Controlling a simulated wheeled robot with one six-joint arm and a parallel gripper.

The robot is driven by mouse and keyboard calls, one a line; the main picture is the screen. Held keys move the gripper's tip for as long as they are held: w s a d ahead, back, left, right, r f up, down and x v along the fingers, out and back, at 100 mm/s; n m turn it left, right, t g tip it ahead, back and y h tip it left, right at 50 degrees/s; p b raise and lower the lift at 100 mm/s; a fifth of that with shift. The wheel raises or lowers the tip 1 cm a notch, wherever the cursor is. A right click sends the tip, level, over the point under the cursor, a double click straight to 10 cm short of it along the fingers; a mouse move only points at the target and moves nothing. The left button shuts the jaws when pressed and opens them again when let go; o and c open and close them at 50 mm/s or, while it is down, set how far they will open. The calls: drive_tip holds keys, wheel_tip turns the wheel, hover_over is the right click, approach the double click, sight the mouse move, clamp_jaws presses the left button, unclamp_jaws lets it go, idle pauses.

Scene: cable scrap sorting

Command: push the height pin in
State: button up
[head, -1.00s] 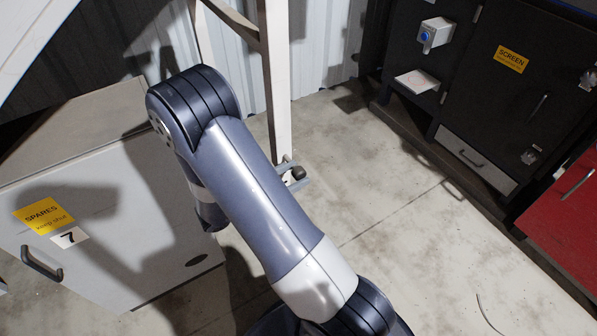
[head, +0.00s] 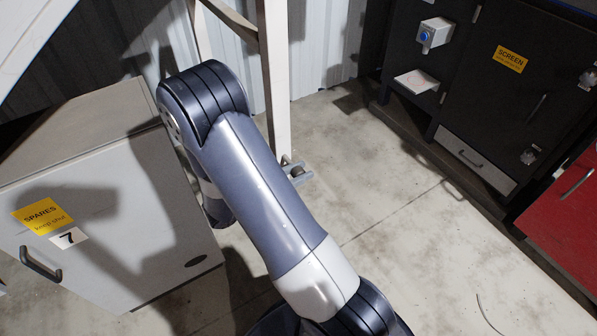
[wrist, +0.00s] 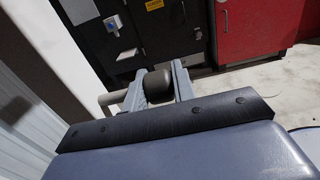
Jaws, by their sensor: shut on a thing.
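The height pin has a dark rounded knob (wrist: 157,87), which sits between the two fingers of my gripper (wrist: 158,86) in the wrist view. The fingers are shut on the knob. A pale grey rod (wrist: 114,98), which looks like the pin's shaft, shows left of the fingers, towards a white post (wrist: 55,40). In the head view the post (head: 275,85) stands behind my arm. The gripper's grey fingertips (head: 300,177) show just right of the post's lower part. My arm hides most of the gripper there. How deep the pin sits cannot be seen.
A grey spares cabinet (head: 110,205) stands at the left. A black screen cabinet (head: 490,100) and a red cabinet (head: 565,215) stand along the right. The concrete floor between is mostly clear, with a thin cable scrap (head: 488,315) at lower right.

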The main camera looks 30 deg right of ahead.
clamp_jaws()
drive_tip(key=shift+w+a+r, duration=0.1)
drive_tip(key=shift+w, duration=1.85)
drive_tip(key=o, duration=0.9)
unclamp_jaws()
drive_tip(key=shift+c, duration=0.2)
